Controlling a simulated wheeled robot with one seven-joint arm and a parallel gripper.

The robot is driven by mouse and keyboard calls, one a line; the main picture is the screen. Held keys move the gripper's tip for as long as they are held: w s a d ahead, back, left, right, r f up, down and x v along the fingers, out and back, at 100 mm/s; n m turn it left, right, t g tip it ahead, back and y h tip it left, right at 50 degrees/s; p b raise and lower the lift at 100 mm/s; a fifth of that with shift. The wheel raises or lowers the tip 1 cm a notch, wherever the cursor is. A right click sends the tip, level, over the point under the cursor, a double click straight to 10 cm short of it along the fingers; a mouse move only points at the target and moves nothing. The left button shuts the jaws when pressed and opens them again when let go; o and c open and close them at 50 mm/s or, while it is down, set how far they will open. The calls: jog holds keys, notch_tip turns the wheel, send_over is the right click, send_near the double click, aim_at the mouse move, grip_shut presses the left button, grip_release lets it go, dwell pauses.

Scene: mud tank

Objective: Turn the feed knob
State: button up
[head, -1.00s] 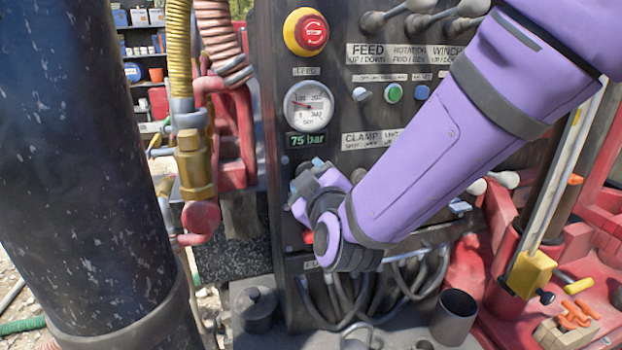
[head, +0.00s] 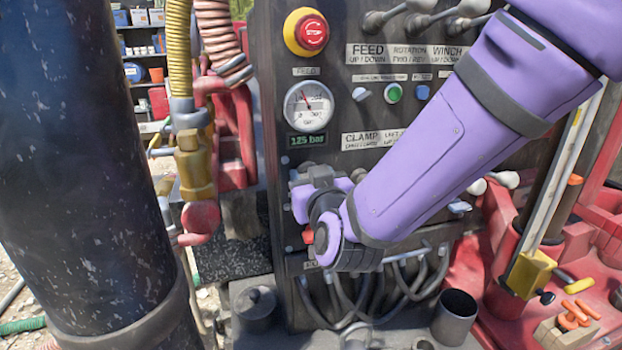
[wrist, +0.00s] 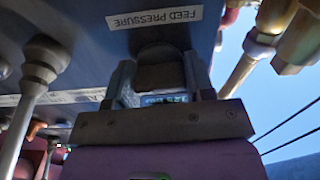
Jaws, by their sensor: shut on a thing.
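The feed knob (wrist: 160,72) is a dark round knob under the upside-down FEED PRESSURE label (wrist: 155,18) in the wrist view. My gripper (wrist: 158,80) is shut on it, with one finger on each side. In the head view my gripper (head: 308,180) is at the lower left of the dark control panel (head: 330,85), and the knob is hidden there behind it and my wrist. Above it is the round feed gauge (head: 301,118), its needle pointing up and slightly left.
A red emergency stop (head: 312,33) is at the panel's upper left. Levers (head: 420,22) stick out along its top. A brass fitting with hose (head: 193,165) and a big dark pipe (head: 85,150) stand to the left. Grey hoses (head: 375,290) hang below.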

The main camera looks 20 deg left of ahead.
dwell(0.5)
jog(key=o, duration=0.9)
jog(key=v, duration=1)
jog(key=shift+s+d+f, duration=0.1)
jog(key=shift+s+d, duration=0.2)
